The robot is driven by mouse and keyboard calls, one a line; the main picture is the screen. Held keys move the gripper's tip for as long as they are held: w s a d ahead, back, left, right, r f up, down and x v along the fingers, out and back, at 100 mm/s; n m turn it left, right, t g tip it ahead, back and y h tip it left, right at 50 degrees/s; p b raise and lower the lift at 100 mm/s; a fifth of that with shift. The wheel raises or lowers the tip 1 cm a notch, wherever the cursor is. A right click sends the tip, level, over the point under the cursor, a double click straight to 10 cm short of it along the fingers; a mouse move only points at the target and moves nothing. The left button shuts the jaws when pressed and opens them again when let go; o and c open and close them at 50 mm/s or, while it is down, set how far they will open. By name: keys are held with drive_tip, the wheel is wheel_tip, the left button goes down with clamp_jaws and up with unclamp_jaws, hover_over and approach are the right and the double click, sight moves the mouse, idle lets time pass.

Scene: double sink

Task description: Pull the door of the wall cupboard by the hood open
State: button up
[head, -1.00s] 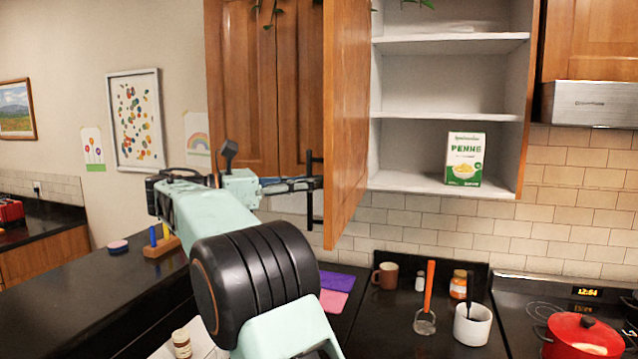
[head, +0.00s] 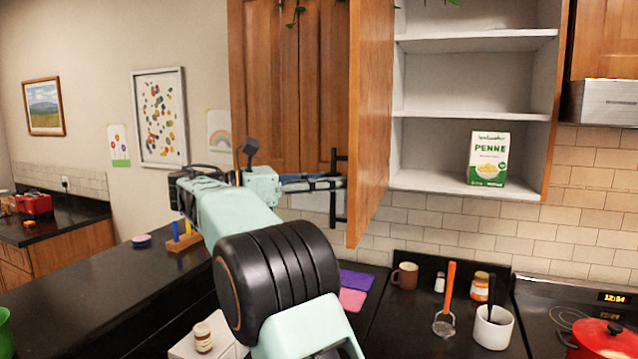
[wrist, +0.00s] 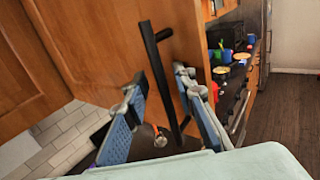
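The white shelves of the wall cupboard (head: 475,80) are exposed, with the hood (head: 605,102) to the right. The door's black bar handle (head: 334,190) is near the lower free edge. My gripper (head: 318,183) is at this handle. In the wrist view the handle (wrist: 158,75) passes between the two fingers of my gripper (wrist: 163,80). The fingers are spread apart, with gaps to the bar; any light contact is hard to tell.
A penne box (head: 489,158) stands on the bottom shelf. Below are a brown mug (head: 405,275), a white pot (head: 493,327) and a red pot (head: 604,338) on the stove. A jar (head: 203,338) stands near my arm. The air left of the door looks free.

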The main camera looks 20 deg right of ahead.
drive_tip(key=a, duration=1.2)
